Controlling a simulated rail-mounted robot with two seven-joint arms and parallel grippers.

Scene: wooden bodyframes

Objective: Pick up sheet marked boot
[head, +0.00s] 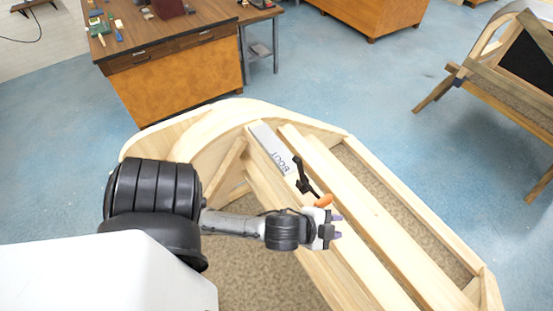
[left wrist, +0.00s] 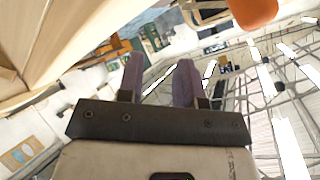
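The sheet marked boot (head: 268,141) is a narrow pale grey strip in the head view. It lies along the upper end of the wooden bodyframe, its dark lettering turned away from upright. My left gripper (head: 338,227) is to the right of and nearer than the sheet, apart from it, over the frame's long planks. Its purple fingers are spread with nothing between them. They also show in the left wrist view (left wrist: 158,82), where the sheet cannot be made out. My right gripper is in neither view.
A black clamp (head: 302,177) with an orange handle (head: 323,200) stands between the sheet and my left gripper; the handle is close to the gripper. The wooden bodyframe (head: 420,225) spreads below. A workbench (head: 180,75) stands behind, and another wooden frame (head: 505,90) at right.

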